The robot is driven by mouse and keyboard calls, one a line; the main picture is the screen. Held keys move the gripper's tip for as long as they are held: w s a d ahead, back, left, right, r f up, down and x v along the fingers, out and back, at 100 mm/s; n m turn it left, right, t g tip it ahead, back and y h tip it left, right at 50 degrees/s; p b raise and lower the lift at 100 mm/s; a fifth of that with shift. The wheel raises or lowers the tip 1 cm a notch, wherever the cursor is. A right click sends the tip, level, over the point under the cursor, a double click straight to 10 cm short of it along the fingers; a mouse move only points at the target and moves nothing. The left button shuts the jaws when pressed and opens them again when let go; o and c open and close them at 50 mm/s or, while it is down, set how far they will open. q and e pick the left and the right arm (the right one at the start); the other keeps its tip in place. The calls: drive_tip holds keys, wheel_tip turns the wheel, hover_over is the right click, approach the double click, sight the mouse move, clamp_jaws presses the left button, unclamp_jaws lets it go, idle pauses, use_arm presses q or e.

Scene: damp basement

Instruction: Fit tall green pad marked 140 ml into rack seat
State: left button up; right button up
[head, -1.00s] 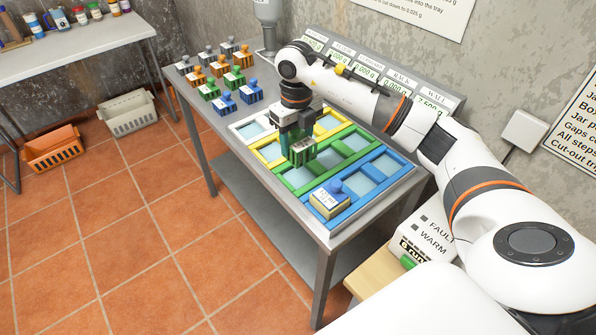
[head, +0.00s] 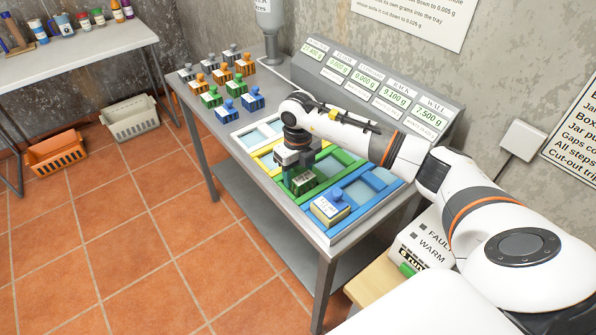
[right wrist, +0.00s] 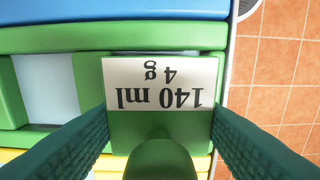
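The green pad (head: 304,182), with a round knob and a white label, is at the front end of the rack's green row. In the right wrist view the pad (right wrist: 160,125) has a label that reads 140 ml, 4 g, upside down. My right gripper (head: 297,171) is over it, with its teal fingers (right wrist: 160,120) against both sides of the pad. The rack (head: 331,236) has white, yellow, green and blue rows with pale seats. The pad lines up with the green rails; I cannot tell whether it is fully down. My left gripper is not in view.
A blue pad (head: 330,208) sits in the front of the blue row, close beside the green pad. A grey readout console (head: 375,85) runs along the wall behind the rack.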

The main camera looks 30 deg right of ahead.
drive_tip(key=o, duration=0.4)
drive_tip(key=shift+c, duration=0.2)
drive_tip(key=shift+r, duration=0.6)
wheel_tip(320, 180, up, 11)
drive_tip(key=shift+r+b, duration=0.1)
drive_tip(key=shift+b, duration=1.05)
